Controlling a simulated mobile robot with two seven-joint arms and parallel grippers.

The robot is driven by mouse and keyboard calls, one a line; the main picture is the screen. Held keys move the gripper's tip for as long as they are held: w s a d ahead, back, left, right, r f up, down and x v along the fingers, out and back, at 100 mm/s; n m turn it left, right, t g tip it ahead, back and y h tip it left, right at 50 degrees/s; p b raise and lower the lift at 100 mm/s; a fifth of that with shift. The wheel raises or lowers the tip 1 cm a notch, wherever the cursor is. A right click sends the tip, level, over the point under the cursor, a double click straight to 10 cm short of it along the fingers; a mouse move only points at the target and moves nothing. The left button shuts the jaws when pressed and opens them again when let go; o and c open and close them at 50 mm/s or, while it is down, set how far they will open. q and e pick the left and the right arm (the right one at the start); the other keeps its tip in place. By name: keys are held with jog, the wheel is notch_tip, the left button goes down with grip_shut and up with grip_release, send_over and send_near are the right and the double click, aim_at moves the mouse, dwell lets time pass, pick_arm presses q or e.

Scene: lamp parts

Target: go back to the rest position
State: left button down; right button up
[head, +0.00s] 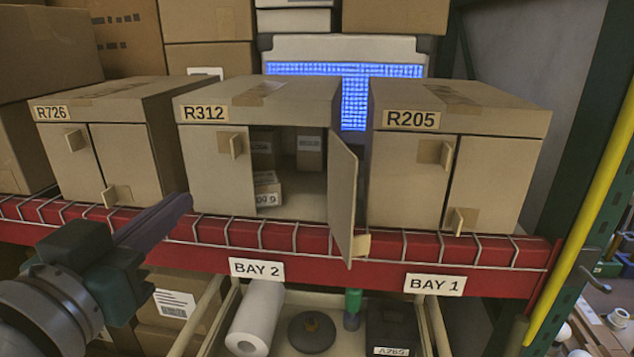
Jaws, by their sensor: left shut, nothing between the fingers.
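My left gripper (184,203) comes in from the lower left in the head view. Its dark fingers are shut with nothing between them. The fingertips are in front of the shelf, between the box labelled R726 (105,150) and the box labelled R312 (215,170). I cannot tell whether they touch anything. The right door (342,185) of R312 stands open towards me, and its left door is closed. Small cartons (268,190) show inside R312. My right gripper is not in view.
Box R205 (450,175) has both doors closed. A red shelf beam (390,245) with wire mesh runs below the boxes. An open drawer under it holds a white roll (256,318), a grey disc (312,331) and a dark box (391,328). A yellow post (590,200) stands at right.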

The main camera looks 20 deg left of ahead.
pick_arm(q)
jog(key=s+d+f+m+g+h, duration=0.2)
jog(key=s+d+f+g, duration=0.3)
jog(key=s, duration=0.3)
jog(key=s+d+f+m+g+h, duration=0.1)
jog(key=s+d+f+m+g, duration=0.15)
jog(key=s+f+g, duration=0.45)
notch_tip(320, 180, up, 14)
jog(key=s+g+p, duration=0.2)
jog(key=p, duration=1.1)
jog(key=shift+s+d+r, duration=0.15)
jog(key=shift+s+r, duration=0.1)
jog(key=shift+s, duration=0.15)
jog(key=shift+n, duration=0.25)
